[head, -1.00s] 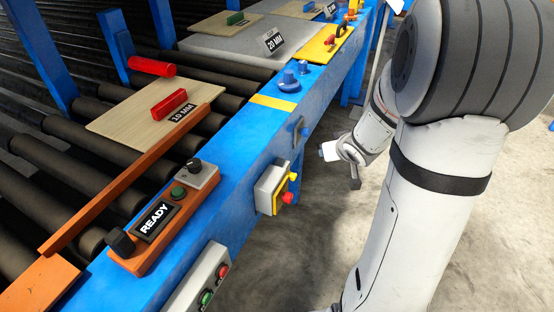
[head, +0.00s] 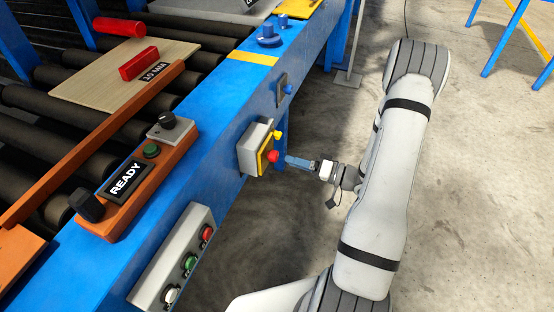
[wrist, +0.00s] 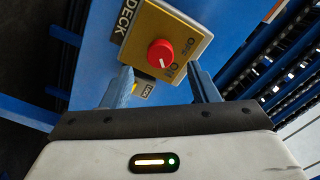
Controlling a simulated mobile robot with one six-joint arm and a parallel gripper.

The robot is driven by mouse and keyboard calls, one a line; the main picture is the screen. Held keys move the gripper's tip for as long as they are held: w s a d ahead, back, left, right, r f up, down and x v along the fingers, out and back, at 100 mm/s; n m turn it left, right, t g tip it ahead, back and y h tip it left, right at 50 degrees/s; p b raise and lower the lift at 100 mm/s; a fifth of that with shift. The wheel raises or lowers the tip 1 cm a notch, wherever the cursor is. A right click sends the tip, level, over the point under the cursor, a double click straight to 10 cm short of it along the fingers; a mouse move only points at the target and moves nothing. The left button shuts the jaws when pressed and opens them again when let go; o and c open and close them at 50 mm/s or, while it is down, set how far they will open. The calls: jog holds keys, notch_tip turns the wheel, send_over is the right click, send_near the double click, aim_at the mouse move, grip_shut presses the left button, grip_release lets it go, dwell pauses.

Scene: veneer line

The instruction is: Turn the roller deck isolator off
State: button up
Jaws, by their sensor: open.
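The roller deck isolator (head: 250,150) is a grey box with a yellow face on the side of the blue frame. Its red knob (head: 273,156) faces my gripper (head: 288,160), which is a short way off to the right. In the wrist view the yellow plate (wrist: 185,28) carries ON and OFF marks beside a black label reading DECK. The red knob (wrist: 160,52) has a white pointer mark that appears turned toward ON. My gripper (wrist: 160,73) is open, its blue fingers either side of the knob's line; they appear apart from it.
A grey button box (head: 175,262) with red, green and white buttons sits on the frame nearer me. A blue knob on a dark plate (head: 284,89) is farther along. An orange READY panel (head: 128,185) is on top. Floor (head: 470,190) to the right is clear.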

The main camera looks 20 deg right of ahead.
aim_at(277, 157)
jog(key=shift+x, duration=2.6)
jog(key=shift+c, duration=0.5)
